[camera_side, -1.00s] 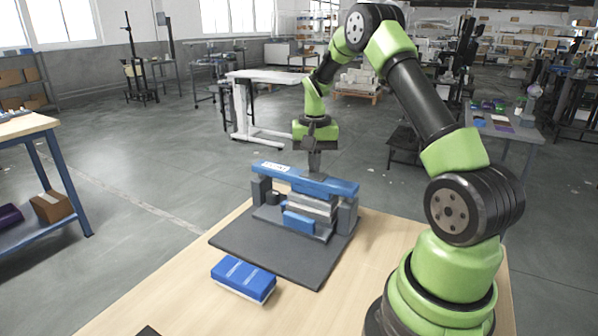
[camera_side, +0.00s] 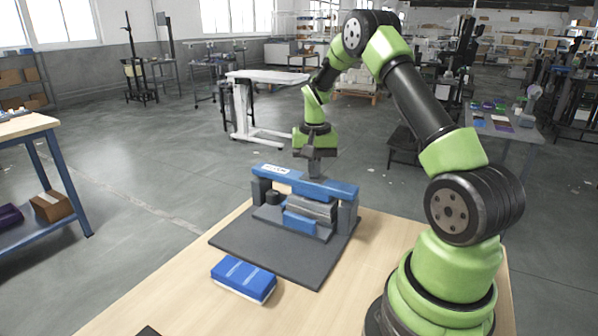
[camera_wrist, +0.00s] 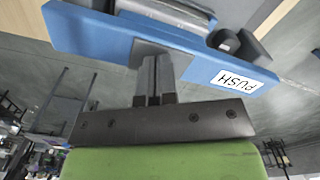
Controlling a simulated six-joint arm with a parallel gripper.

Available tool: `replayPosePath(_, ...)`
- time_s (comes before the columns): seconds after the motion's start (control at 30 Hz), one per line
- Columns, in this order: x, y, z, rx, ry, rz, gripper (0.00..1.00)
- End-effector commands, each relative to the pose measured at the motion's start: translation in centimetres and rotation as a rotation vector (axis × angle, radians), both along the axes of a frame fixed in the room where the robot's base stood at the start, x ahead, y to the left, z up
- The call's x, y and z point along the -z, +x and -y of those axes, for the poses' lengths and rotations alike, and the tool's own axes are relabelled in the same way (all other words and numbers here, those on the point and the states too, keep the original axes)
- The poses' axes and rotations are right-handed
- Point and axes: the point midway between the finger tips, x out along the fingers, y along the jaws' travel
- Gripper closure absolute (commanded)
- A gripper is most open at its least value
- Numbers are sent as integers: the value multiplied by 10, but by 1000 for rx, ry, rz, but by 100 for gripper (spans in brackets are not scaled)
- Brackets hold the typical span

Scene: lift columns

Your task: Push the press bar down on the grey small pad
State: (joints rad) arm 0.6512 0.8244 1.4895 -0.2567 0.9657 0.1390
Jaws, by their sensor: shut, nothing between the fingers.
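The blue press bar (camera_side: 335,187) with a white PUSH label spans two dark grey posts, and it also shows in the wrist view (camera_wrist: 85,32). The grey small pad (camera_wrist: 150,50) is a square patch on the bar's top. My gripper (camera_side: 315,174) is shut and empty, pointing down at the bar from above. In the wrist view its fingertips (camera_wrist: 152,62) meet the pad and hide part of it; they appear to touch it. Under the bar lies a grey layered stack (camera_side: 313,207) with a blue block (camera_side: 299,222) at its front.
The fixture stands on a dark grey base plate (camera_side: 270,255) on a wooden table (camera_side: 180,300). A blue-and-white block (camera_side: 243,278) lies in front of the plate. A small dark cylinder (camera_side: 272,198) sits under the bar's left part.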

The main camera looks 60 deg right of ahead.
Motion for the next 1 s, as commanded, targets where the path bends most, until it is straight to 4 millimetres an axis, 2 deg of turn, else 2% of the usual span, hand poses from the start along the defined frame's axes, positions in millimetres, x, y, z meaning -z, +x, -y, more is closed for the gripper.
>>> replayPosePath(0.37, -3, 0, 0, 0, 0, 0, 100)
replayPosePath(1.0, -62, 0, 0, 1, -2, 2, 100)
